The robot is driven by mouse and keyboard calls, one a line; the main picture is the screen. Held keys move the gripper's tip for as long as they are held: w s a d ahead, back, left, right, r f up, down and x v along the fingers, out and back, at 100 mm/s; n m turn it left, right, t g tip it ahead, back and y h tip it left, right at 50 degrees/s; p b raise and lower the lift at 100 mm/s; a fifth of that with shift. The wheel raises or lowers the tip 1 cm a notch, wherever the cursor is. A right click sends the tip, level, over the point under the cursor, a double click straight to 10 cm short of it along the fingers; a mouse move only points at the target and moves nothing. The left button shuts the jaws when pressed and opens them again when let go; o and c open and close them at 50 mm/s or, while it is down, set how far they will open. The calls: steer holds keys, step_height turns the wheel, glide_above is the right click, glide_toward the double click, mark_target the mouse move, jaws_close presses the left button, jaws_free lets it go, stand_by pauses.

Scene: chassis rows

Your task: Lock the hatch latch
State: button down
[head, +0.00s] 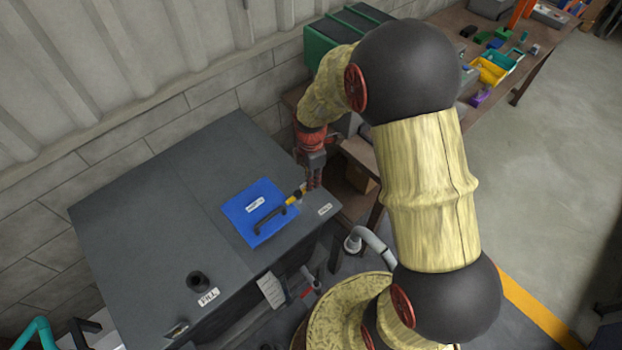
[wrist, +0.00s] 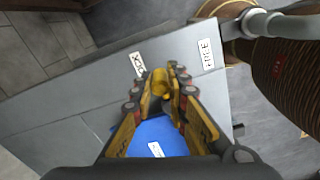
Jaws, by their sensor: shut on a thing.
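The hatch is a blue square panel (head: 262,212) on the grey cabinet top, with a white label on it. A black bar handle (head: 270,220) lies across it. A yellow latch part (head: 293,198) shows at the hatch's right edge, beside my fingertips. My gripper (head: 312,183) points down at that edge. In the wrist view, my gripper (wrist: 160,88) is shut on the yellow latch part (wrist: 159,80), which sits between the fingertips. The blue hatch (wrist: 158,138) is partly hidden behind the fingers there. The latch's exact angle is hard to tell.
The grey cabinet top (head: 150,195) is mostly bare, with a black round fitting (head: 198,281) at the front left. A grey pipe (head: 372,242) rises close to the right. A workbench (head: 520,75) with coloured bins stands behind my arm.

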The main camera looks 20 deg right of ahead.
steer(key=c, duration=1.7)
jaws_free()
steer(key=shift+c, duration=0.2)
step_height(320, 180, up, 12)
